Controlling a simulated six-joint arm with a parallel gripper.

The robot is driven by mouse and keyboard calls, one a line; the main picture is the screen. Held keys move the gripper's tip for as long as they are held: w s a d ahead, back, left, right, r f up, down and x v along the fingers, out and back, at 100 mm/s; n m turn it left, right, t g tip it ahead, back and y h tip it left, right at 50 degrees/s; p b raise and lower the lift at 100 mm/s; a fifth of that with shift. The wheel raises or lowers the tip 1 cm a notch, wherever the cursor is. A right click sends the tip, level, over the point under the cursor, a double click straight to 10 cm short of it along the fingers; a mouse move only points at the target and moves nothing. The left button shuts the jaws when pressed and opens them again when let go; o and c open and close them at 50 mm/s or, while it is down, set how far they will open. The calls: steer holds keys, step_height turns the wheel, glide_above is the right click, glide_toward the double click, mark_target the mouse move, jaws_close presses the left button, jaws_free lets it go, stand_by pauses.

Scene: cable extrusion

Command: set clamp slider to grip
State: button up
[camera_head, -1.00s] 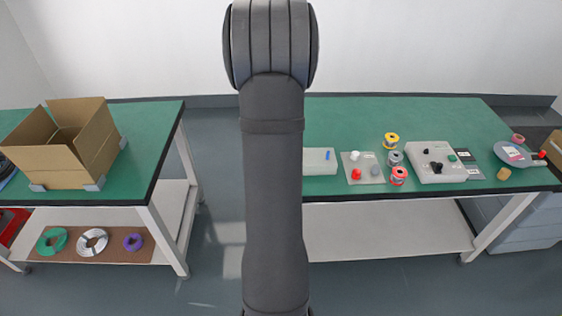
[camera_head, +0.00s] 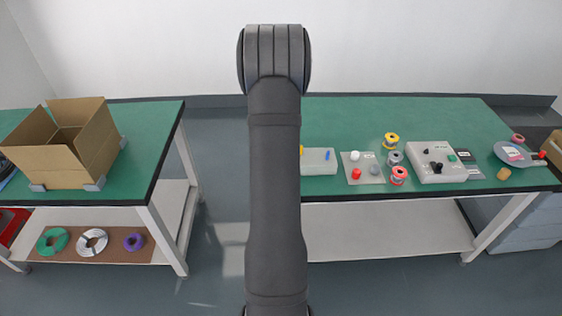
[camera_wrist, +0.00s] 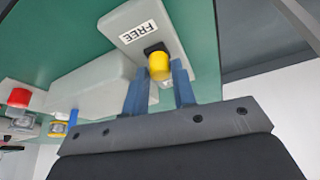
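The clamp slider appears to be the yellow knob (camera_wrist: 159,66) on a black base, on a pale grey block (camera_wrist: 130,18). A white label reading FREE (camera_wrist: 138,33) lies beside the knob. My gripper (camera_wrist: 165,75) has two blue fingers spread apart, one on each side of the knob in the wrist view. Gaps show between knob and fingers, and I cannot tell how far the tips reach down beside it. In the head view a pale grey housing (camera_head: 320,166) shows just right of my arm, with a bit of yellow at its left edge; my gripper is hidden there.
The right green table (camera_head: 350,115) also holds a panel with red and white knobs (camera_head: 367,174), wire spools (camera_head: 391,140), a grey control box (camera_head: 432,163) and a round grey plate (camera_head: 519,155). A cardboard box (camera_head: 90,150) stands on the left table. The back of the right table is clear.

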jaws_close()
steer(key=shift+w+r, duration=0.1)
steer(key=shift+w, duration=2.15)
steer(key=shift+o, duration=1.1)
jaws_free()
steer(key=shift+w, duration=0.1)
steer(key=v, duration=1.7)
steer(key=shift+r, duration=0.2)
steer(key=x, duration=1.7)
steer(key=shift+f, duration=0.3)
